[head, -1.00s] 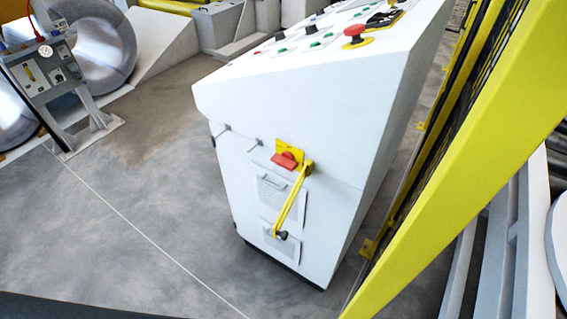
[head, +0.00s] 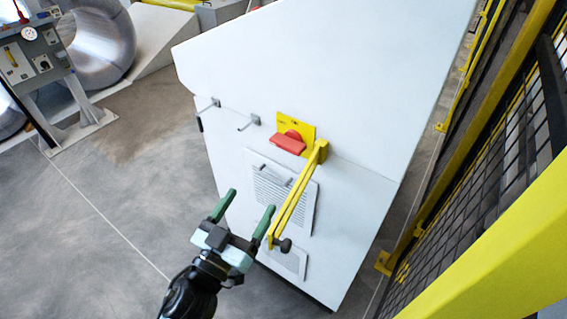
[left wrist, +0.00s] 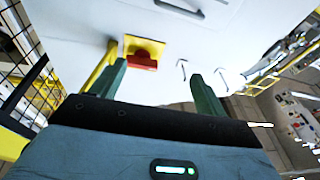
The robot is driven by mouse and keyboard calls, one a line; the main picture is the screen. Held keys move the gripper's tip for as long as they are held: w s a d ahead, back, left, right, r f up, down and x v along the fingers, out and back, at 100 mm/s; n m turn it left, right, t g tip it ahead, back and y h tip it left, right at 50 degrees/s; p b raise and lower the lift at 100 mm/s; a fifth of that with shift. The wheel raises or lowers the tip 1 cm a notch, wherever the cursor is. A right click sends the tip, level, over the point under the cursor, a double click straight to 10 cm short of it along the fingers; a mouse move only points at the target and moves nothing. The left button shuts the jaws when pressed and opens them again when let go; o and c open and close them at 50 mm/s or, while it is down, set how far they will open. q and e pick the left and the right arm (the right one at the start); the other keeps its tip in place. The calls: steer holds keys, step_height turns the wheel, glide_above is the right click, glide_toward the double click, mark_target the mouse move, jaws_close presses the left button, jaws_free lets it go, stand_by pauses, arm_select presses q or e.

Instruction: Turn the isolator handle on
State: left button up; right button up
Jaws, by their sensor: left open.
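The red isolator handle (head: 288,144) sits on a yellow plate (head: 308,131) on the side of a white cabinet (head: 330,90). A yellow bar (head: 295,200) with a dark knob at its low end slopes down from beside the plate. My left gripper (head: 246,201) is open and empty, below and left of the handle, with its right finger close to the bar; I cannot tell if they touch. In the left wrist view the red handle (left wrist: 142,62) shows beyond the fingers, nearer the left one, apart from them. My right gripper is not in view.
Two small hooks (head: 249,123) stick out of the cabinet left of the plate. A vented panel (head: 308,205) is below. A yellow-framed mesh fence (head: 500,170) stands at the right. The grey floor at the left (head: 70,240) is clear.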

mark_target(289, 143)
arm_select(q)
steer(key=w+d+r+m+h+b, duration=0.1)
steer(key=w+d+r+m+h, duration=0.1)
steer(key=w+d+r, duration=0.4)
steer(key=shift+w+d+r+h+b, duration=0.25)
steer(key=shift+w+r+h, duration=0.55)
steer(key=shift+w, duration=0.8)
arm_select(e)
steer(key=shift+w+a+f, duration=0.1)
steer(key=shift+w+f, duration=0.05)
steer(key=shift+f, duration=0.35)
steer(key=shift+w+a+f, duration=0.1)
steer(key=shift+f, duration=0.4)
arm_select(q)
steer(key=shift+c, duration=0.2)
steer(key=shift+t, duration=0.3)
steer(key=c, duration=0.7)
steer(key=shift+o, duration=0.2)
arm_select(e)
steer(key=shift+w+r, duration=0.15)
